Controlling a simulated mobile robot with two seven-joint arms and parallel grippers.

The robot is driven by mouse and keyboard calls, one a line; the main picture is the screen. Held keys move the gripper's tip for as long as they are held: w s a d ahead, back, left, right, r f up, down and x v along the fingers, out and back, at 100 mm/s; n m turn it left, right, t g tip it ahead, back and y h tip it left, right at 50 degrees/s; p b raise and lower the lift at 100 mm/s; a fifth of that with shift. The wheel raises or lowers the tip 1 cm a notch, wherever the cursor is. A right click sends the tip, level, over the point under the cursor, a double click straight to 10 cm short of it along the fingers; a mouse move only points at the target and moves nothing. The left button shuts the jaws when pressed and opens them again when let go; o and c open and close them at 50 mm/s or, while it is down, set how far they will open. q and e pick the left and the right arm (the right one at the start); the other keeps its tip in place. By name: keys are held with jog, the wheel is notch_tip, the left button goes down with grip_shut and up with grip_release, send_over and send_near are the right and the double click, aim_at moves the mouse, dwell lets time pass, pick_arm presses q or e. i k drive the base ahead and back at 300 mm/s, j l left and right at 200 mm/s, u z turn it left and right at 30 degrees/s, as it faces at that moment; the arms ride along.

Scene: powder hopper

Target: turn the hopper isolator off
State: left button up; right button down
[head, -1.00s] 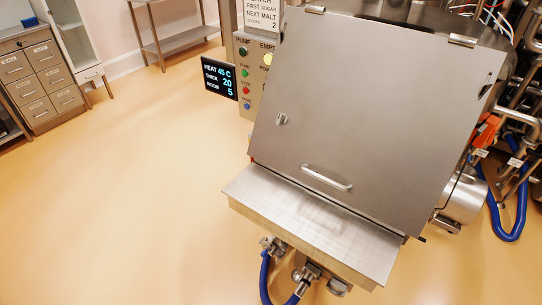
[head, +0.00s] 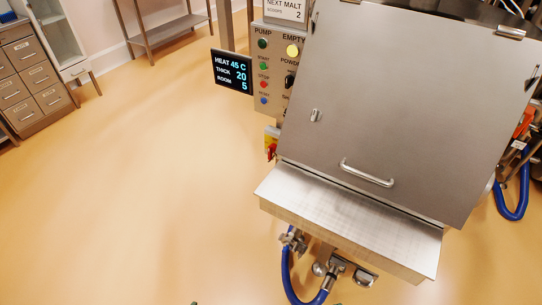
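The hopper (head: 390,110) is a steel box with a large sloped lid, which is shut. A red and yellow rotary switch (head: 271,150), which looks like the isolator, shows at the hopper's left side below the control panel. The lid partly hides it, and its exact handle position is too small to tell. The control panel (head: 268,85) carries a lit yellow lamp (head: 293,50) marked EMPTY and several coloured buttons. Neither gripper can be made out; only tiny dark green specks show at the bottom edge.
A display (head: 231,71) reading HEAT 45 C, THICK 20, ROOM 5 sticks out left of the panel. A steel ledge (head: 350,220) juts out in front of the lid. Blue hoses (head: 287,275) hang below it. Open floor (head: 150,200) lies to the left.

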aim_at(272, 148)
jog(key=i+j, duration=0.25)
jog(key=i+j+z, duration=0.15)
jog(key=j, duration=0.25)
jog(key=i+j, duration=0.3)
jog(key=i+j+z, duration=0.15)
jog(key=j, duration=0.25)
jog(key=i+j, duration=0.25)
jog(key=i+j+z, duration=0.15)
jog(key=j, duration=0.35)
jog(key=i+j, duration=0.2)
jog(key=j, duration=0.2)
jog(key=i+j+z, duration=0.15)
jog(key=j, duration=0.25)
jog(key=i, duration=0.05)
